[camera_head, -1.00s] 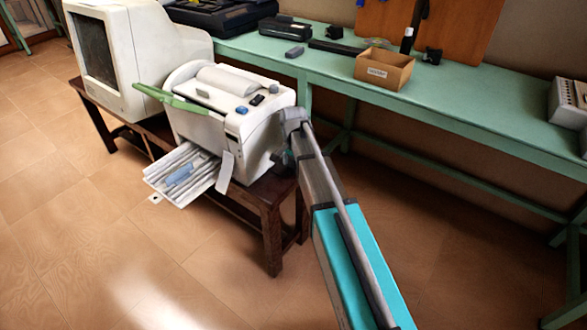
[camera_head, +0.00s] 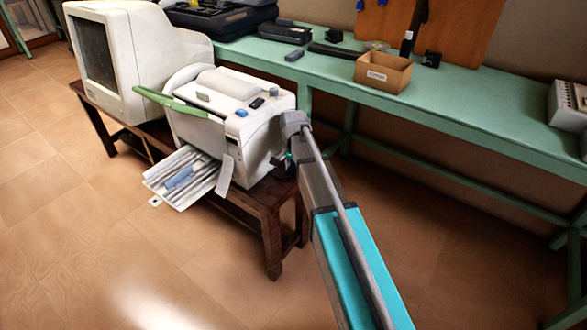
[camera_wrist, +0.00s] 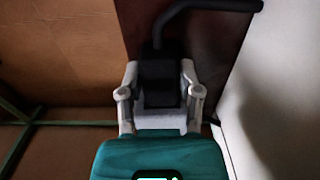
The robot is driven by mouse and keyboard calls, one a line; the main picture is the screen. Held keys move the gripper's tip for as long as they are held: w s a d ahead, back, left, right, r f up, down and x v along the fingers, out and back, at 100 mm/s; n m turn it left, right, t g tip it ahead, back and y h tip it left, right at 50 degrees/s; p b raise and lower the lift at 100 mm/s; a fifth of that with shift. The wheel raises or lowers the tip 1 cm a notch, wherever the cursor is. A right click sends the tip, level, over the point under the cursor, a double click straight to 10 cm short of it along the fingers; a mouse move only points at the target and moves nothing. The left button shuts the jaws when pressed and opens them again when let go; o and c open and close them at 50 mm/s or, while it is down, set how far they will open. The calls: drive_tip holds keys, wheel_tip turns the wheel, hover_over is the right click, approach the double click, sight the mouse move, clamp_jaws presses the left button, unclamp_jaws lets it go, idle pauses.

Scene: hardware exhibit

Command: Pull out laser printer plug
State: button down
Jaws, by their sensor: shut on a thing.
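The laser printer (camera_head: 215,120) is a white machine with a green open flap and a paper tray, on a dark wooden bench. My arm reaches to its right side in the head view, where my gripper (camera_head: 284,160) is mostly hidden. In the wrist view my gripper (camera_wrist: 160,88) is shut on a black plug (camera_wrist: 160,66), with a finger on each side. A black cable (camera_wrist: 185,10) rises from the plug and bends right towards the printer's white side (camera_wrist: 280,90). I cannot tell whether the plug is seated in a socket.
The wooden bench (camera_head: 265,198) also bears an old white monitor (camera_head: 140,60). A green table (camera_head: 440,105) behind holds a cardboard box (camera_head: 383,71) and black devices. The tiled floor (camera_head: 180,270) in front is clear.

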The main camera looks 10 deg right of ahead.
sight(288, 180)
drive_tip(key=shift+s+a, duration=1.25)
drive_tip(key=shift+c, duration=1.4)
unclamp_jaws()
drive_tip(key=shift+w+d, duration=0.1)
